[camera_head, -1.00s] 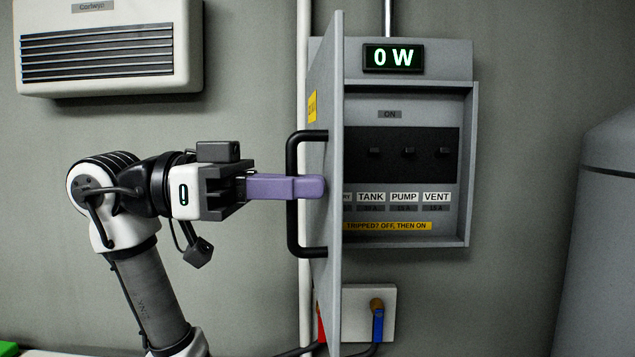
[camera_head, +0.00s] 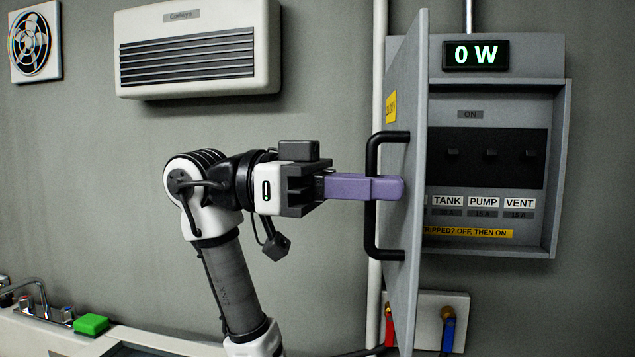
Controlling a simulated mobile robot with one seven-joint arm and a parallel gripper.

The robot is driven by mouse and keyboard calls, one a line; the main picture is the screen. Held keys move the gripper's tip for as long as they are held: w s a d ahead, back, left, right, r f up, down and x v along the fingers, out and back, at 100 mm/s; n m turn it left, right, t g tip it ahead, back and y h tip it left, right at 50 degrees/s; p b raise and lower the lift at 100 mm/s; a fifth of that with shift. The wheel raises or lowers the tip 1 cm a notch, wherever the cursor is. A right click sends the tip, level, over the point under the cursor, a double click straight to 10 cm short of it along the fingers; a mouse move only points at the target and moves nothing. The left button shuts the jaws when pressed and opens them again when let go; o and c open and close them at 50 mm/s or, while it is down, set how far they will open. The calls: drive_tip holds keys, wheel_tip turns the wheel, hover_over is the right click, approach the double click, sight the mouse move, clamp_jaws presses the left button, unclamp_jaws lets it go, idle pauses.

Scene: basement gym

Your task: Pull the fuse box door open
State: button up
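The grey fuse box door (camera_head: 414,110) stands wide open, swung out from the wall and seen nearly edge-on. Its black bar handle (camera_head: 371,228) is on the door's outer face, on the left in the picture. My gripper (camera_head: 385,188) has purple fingers and reaches in from the left at the handle's mid-height. The near finger covers part of the bar, and the far finger is hidden; the gripper looks closed around the bar. The open fuse box (camera_head: 562,165) shows black switches (camera_head: 490,154) above labels reading TANK, PUMP and VENT.
A display (camera_head: 475,55) above the box reads 0 W. A wall heater (camera_head: 197,48) and a fan (camera_head: 34,43) hang at upper left. A sink edge with a green block (camera_head: 91,324) is at lower left.

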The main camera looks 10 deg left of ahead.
drive_tip(key=w+a+b, duration=0.2)
drive_tip(key=a, duration=1.1)
drive_tip(key=shift+a+b, duration=0.3)
drive_tip(key=shift+b, duration=0.1)
drive_tip(key=shift+s+f, duration=0.1)
drive_tip(key=shift+s, duration=0.05)
